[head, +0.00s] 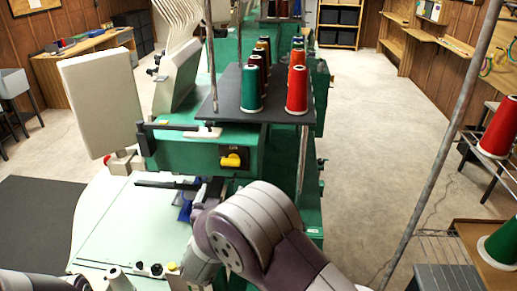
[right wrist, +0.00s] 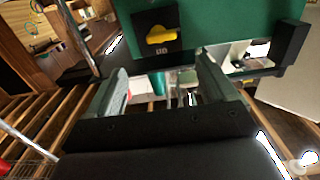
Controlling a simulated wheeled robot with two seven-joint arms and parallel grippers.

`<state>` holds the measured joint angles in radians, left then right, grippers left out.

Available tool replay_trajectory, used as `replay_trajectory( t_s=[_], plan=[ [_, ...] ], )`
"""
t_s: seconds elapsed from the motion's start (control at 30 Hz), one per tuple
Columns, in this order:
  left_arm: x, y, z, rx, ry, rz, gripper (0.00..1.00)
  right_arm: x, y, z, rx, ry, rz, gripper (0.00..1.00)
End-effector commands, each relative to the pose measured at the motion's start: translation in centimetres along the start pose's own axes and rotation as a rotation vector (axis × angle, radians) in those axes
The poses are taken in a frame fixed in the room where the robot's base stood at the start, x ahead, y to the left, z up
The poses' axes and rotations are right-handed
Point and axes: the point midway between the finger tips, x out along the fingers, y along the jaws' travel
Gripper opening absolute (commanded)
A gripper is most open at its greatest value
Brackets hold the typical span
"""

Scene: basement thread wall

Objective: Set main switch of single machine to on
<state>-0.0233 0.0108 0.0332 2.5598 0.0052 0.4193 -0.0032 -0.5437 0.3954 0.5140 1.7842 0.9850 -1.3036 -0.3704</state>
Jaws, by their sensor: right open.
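The main switch is a yellow knob (head: 231,160) on the green body of the machine (head: 190,150), below the dark thread table. In the right wrist view the yellow knob (right wrist: 161,35) sits on a square black plate, its handle lying roughly sideways. A small label below it is too small to read surely. My right gripper (head: 207,190) is just below and left of the knob in the head view. In the right wrist view its two fingers (right wrist: 165,82) stand wide apart, empty, with the knob beyond and above them, not touched. My left gripper is not seen.
A dark thread table (head: 232,98) with green, red and dark cones overhangs the switch. A black bracket (head: 168,126) and a pale panel (head: 102,100) stand to the left. A metal pole (head: 440,150) rises at the right. The floor between is clear.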

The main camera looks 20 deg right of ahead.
Motion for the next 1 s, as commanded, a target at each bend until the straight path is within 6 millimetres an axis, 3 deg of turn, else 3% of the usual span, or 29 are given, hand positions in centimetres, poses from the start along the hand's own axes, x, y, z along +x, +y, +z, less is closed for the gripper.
replay_trajectory(
  t_s=[0.13, 0.33, 0.5, 0.7, 0.93, 0.97, 1.0],
  plan=[
    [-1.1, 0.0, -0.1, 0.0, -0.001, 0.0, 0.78, 2.2, 0.2, -0.3, -0.002, 0.008, 0.013, 0.85],
    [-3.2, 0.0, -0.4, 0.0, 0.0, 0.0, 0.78, 7.6, 0.3, -0.6, 0.0, 0.008, 0.012, 0.85],
    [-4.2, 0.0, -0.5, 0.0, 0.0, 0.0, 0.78, 10.9, 0.3, -0.3, -0.001, 0.006, 0.009, 0.85],
    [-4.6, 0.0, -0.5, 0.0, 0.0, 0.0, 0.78, 12.4, 0.2, -0.1, 0.0, 0.007, 0.007, 0.85],
    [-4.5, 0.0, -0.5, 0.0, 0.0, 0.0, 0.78, 12.5, 0.2, -0.1, 0.001, 0.007, 0.006, 0.85],
    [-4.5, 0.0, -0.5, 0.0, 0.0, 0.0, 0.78, 12.5, 0.2, -0.1, 0.001, 0.007, 0.006, 0.82],
    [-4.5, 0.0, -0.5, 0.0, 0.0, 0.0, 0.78, 12.5, 0.2, -0.1, 0.001, 0.007, 0.006, 0.69]
  ],
)
